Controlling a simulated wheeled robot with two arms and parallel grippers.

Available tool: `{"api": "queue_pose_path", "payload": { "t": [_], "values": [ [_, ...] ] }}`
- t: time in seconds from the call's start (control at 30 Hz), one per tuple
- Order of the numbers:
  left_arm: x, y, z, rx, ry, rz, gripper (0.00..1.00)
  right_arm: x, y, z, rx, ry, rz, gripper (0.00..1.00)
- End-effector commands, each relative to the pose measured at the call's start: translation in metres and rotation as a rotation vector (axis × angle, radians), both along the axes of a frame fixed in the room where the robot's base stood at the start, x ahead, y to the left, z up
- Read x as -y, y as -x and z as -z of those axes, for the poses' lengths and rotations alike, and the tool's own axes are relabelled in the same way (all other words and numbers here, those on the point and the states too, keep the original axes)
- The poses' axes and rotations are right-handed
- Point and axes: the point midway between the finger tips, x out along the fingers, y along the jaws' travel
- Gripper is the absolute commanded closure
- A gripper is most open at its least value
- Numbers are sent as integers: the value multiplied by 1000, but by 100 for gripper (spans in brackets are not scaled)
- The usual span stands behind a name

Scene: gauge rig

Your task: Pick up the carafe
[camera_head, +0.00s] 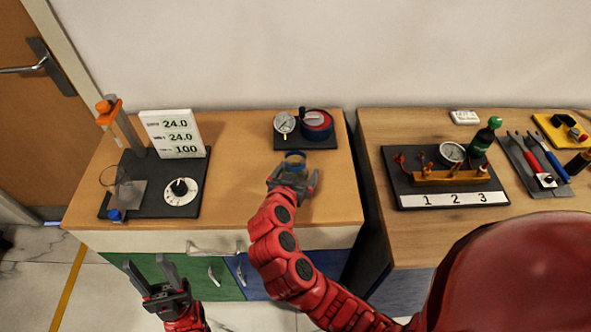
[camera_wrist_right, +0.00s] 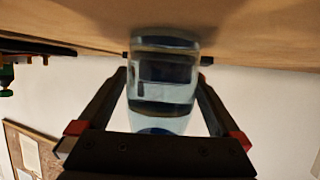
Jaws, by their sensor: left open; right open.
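The carafe (camera_wrist_right: 163,75) is a clear glass vessel with a blue part. In the right wrist view it stands on the table between the two fingers of my right gripper (camera_wrist_right: 165,78). In the head view its blue rim (camera_head: 295,156) shows just beyond my right gripper (camera_head: 294,174), which hides most of the body. My right gripper is open around it; I cannot tell whether the fingers touch the glass. My left gripper (camera_head: 145,263) is open and empty, in front of the left table's front edge.
A black board (camera_head: 145,207) with a dial, a display and a clear beaker (camera_head: 125,185) lies left. A gauge board (camera_head: 305,142) is behind the carafe. The right table (camera_head: 415,235) holds a numbered rig and tools. Table between the left board and carafe is clear.

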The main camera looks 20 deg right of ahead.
Motion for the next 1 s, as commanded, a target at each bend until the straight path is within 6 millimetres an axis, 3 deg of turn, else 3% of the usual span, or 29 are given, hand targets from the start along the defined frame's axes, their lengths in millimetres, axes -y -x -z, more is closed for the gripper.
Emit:
{"api": "queue_pose_path", "payload": {
  "t": [0.13,0.37,0.9,1.0],
  "values": [
    [0,0,-5,-1,0,0,50,7,-10,3,2,0,-1,0],
    [0,0,-4,0,0,0,50,7,-11,5,3,-1,-2,2],
    [0,0,-4,0,0,0,50,6,-11,5,3,-1,-2,99],
    [0,0,-5,-1,0,0,50,6,-11,4,3,0,-1,100]
  ]
}}
